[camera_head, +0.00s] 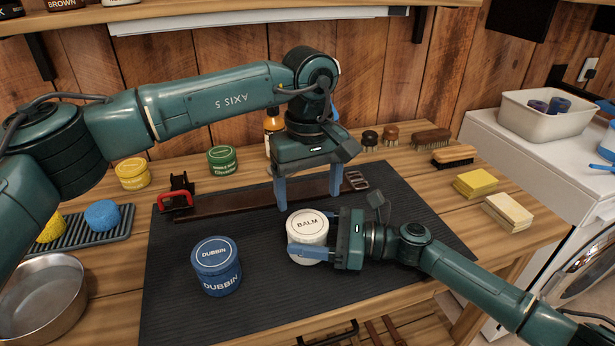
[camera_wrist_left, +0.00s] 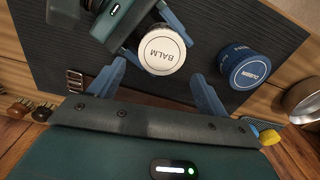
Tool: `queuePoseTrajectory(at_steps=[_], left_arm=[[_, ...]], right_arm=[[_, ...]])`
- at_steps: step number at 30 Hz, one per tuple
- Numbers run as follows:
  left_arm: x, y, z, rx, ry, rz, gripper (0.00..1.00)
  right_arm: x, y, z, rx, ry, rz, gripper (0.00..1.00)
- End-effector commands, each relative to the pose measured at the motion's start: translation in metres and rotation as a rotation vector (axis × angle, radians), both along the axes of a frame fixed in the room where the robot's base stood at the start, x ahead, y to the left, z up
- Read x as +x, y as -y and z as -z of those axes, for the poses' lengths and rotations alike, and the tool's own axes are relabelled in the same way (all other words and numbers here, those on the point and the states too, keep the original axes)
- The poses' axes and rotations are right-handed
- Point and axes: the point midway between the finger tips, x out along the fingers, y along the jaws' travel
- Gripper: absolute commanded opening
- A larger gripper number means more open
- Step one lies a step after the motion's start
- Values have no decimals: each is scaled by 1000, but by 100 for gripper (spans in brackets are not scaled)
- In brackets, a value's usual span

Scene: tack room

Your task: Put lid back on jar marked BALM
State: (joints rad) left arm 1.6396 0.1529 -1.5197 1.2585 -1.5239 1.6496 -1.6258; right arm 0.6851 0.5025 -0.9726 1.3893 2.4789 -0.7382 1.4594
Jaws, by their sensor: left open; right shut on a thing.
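The white BALM jar (camera_head: 308,226) stands on the dark mat, and a white lid marked BALM (camera_wrist_left: 162,47) shows on top of it. I cannot tell whether the lid is fully seated. My right gripper (camera_head: 309,236) is shut on the jar from the right, with one blue finger across its near side; the far finger is mostly hidden. My left gripper (camera_head: 308,198) points down just behind and above the jar. It is open and empty, its two fingers wide apart; in the left wrist view the jar shows just beyond the gap between them.
A blue DUBBIN jar (camera_head: 216,266) stands left of the BALM jar on the mat (camera_head: 175,300). A brown strap (camera_head: 240,202) lies behind. Brushes (camera_head: 431,139), a green tin (camera_head: 222,160) and a yellow tin (camera_head: 132,174) line the back. A metal bowl (camera_head: 42,297) stands at left.

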Motion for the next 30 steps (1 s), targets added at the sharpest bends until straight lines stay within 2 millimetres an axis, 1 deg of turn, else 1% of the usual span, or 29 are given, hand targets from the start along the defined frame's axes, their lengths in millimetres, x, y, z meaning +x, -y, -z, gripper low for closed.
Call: queuePoseTrajectory(at_steps=[1, 3, 24, 30], left_arm=[[0, 0, -1, -1, 0, -108, 77], [0, 0, -3, -1, 0, -266, 77], [-2, -2, -16, 0, -1, -1852, 77], [-2, -2, -20, 1, -1, -2274, 77]], right_arm=[[0, 0, 1, -2, -1, 0, 2], [0, 0, 1, -2, -1, 0, 2], [0, 0, 1, -1, -1, 0, 2], [0, 0, 1, -1, -1, 0, 2]])
